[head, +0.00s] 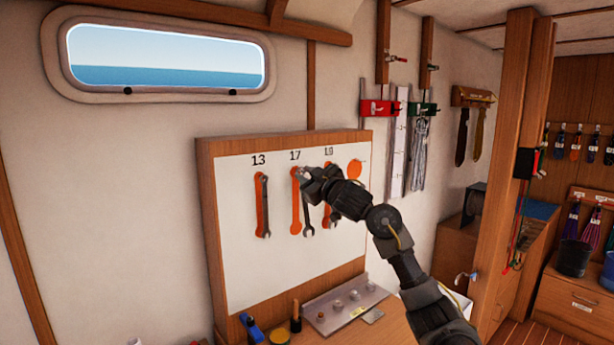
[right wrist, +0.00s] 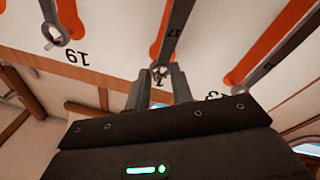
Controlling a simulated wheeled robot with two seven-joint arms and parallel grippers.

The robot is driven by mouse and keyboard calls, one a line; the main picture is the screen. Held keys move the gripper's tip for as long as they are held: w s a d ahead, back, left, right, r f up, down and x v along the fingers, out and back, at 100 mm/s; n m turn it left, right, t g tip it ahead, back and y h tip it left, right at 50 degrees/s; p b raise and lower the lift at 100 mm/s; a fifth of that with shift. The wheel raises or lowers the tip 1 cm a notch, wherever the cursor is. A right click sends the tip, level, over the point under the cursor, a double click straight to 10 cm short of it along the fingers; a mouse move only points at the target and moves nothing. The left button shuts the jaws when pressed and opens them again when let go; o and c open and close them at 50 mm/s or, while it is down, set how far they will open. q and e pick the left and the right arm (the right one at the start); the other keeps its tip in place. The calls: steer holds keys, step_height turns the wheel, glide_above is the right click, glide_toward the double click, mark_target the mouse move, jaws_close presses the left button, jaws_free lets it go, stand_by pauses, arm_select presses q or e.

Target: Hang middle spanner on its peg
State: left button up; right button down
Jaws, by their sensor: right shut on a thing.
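The middle spanner (head: 307,217) is grey and hangs down nearly upright, just right of the orange outline (head: 295,200) marked 17 in the head view. My right gripper (head: 304,174) is shut on its upper end, close to the white board. In the right wrist view, the middle spanner (right wrist: 172,40) runs up from between the fingertips (right wrist: 160,78), near the orange 17 outline. Its ring lies between the fingers; I cannot tell whether it is around the peg. My left gripper is not in view.
The 13 spanner (head: 265,210) hangs on its outline at the left. The 19 spanner (head: 333,222) hangs at the right, partly hidden by my right arm. The wooden-framed board (head: 250,280) stands above a bench with a metal tray (head: 345,308) and small items.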

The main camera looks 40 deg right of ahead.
stand_by(0.3)
steer(key=c, duration=1.1)
jaws_free()
steer(key=shift+c, duration=0.2)
steer(key=shift+s, duration=0.1)
steer(key=s+a+f+b, duration=0.1)
steer(key=s+b, duration=0.2)
steer(key=s, duration=0.7)
steer(key=shift+s+f, duration=0.2)
steer(key=shift+s, duration=0.1)
steer(key=shift+w+a, duration=0.1)
